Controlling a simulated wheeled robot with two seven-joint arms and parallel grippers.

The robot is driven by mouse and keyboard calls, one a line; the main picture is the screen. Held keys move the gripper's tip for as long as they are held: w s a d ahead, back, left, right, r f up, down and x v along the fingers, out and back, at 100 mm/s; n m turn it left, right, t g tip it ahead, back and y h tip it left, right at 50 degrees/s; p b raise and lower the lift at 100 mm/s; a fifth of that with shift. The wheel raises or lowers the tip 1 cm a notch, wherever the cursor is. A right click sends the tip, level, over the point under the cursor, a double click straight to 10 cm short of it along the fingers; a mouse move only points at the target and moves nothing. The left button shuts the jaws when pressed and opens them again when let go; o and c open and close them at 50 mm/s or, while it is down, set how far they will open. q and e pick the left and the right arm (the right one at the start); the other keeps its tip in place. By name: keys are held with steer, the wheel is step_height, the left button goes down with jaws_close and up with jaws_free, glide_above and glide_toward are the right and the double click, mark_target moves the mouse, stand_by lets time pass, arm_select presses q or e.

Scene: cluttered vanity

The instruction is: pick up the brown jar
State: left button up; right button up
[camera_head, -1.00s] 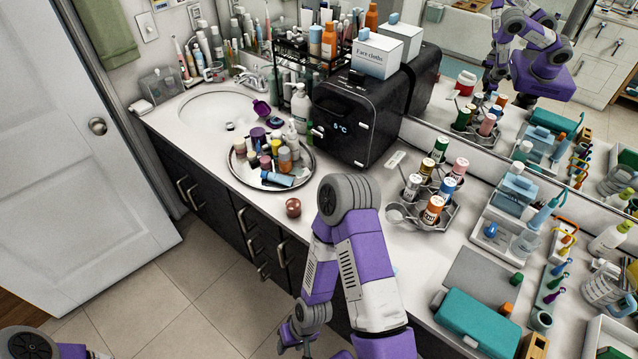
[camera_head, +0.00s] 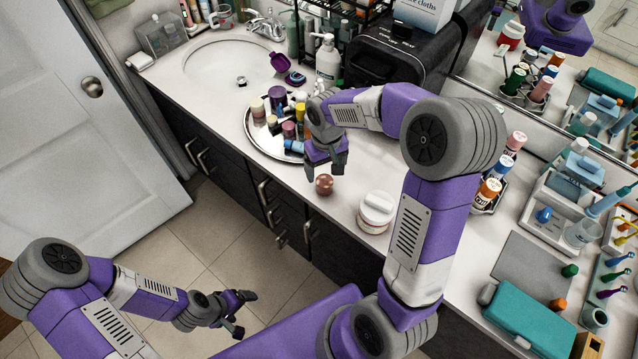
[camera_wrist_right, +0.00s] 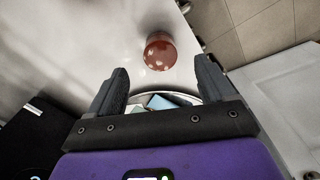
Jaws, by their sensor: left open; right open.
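The brown jar (camera_head: 324,184) is small, round and reddish-brown. It stands on the white countertop near its front edge, in front of the round tray. In the right wrist view the jar (camera_wrist_right: 160,52) lies just beyond the fingertips, centred between them. My right gripper (camera_head: 325,168) is open and empty, pointing down just above and behind the jar in the head view; the right wrist view also shows its open fingers (camera_wrist_right: 160,75). My left gripper (camera_head: 245,313) is open and empty, low over the floor in front of the cabinets.
A round tray (camera_head: 252,137) with several bottles is close behind my right gripper. A white jar with a red band (camera_head: 376,212) stands right of the brown jar. A black appliance (camera_head: 385,62) stands at the back. The counter around the brown jar is clear.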

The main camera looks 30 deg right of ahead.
mark_target(324, 180)
steer(key=shift+s+f, duration=0.1)
steer(key=shift+f, duration=0.2)
steer(key=f, duration=0.2)
steer(key=f+b, duration=0.1)
steer(key=f, duration=0.4)
steer(key=shift+w+b, duration=0.35)
steer(key=shift+w, duration=0.05)
steer(key=c, duration=1.3)
steer(key=shift+o, duration=0.2)
